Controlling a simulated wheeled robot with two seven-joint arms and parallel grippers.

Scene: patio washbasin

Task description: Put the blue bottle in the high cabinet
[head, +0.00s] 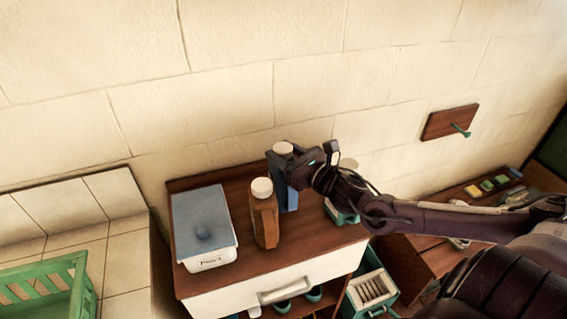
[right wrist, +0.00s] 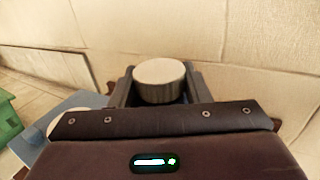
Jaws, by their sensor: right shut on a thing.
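The blue bottle (head: 291,198) with a white cap stands upright at the back of a wooden cabinet top, close to the wall. My right gripper (head: 285,160) is shut on it near its upper part. In the right wrist view the white ribbed cap (right wrist: 159,80) shows between the two fingers (right wrist: 160,92). I cannot tell if the bottle's base still touches the top. The high cabinet is not clearly identifiable in these views. My left gripper is not in view.
An orange-brown bottle (head: 264,220) with a white cap stands just left of the blue bottle. A white box with a blue lid (head: 203,215) is further left. A green crate (head: 45,290) is at lower left. A wall hook (head: 458,129) is at right.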

